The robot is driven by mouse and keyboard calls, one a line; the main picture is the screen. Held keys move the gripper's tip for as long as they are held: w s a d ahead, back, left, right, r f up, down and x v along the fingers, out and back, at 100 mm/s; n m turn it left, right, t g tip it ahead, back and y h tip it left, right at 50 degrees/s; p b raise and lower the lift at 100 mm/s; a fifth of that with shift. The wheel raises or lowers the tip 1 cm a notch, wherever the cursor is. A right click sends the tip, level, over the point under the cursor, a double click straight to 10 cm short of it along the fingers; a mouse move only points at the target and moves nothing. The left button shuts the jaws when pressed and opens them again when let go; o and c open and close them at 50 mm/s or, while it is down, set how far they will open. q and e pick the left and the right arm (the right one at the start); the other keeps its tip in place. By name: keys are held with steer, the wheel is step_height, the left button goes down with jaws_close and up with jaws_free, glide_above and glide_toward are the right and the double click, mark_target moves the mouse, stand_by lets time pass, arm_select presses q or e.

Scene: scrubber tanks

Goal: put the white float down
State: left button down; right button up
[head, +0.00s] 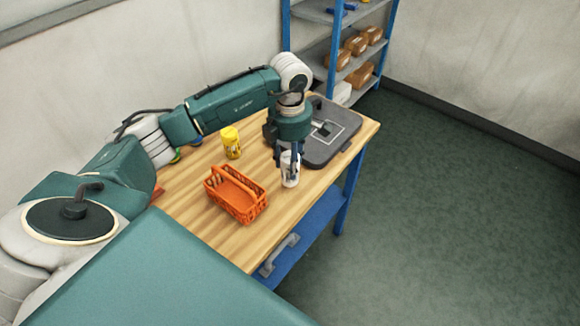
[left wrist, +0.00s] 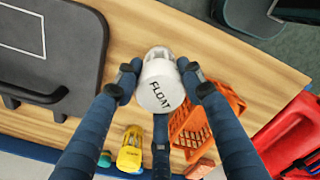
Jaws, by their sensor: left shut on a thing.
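The white float (head: 291,178) is a small white cylinder, seen low over the front right part of the wooden table (head: 222,240). My left gripper (head: 290,160) points down and is shut on it. In the left wrist view the float (left wrist: 160,88) shows the word FLOAT on its end, with gripper fingers on both sides of it and a third one below. I cannot tell whether its underside touches the table. My right gripper is not in view.
An orange basket (head: 236,196) stands left of the float. A yellow container (head: 231,143) is behind it. A dark grey flat case (head: 330,150) lies to the right. A red object (left wrist: 293,135) shows in the left wrist view. Bare tabletop lies in front of the float.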

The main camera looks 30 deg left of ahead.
arm_select(q)
step_height(320, 180, down, 3)
steer(key=shift+f+p, duration=0.1)
steer(key=shift+p, duration=0.25)
steer(key=shift+f, duration=0.2)
steer(key=c, duration=1.1)
jaws_free()
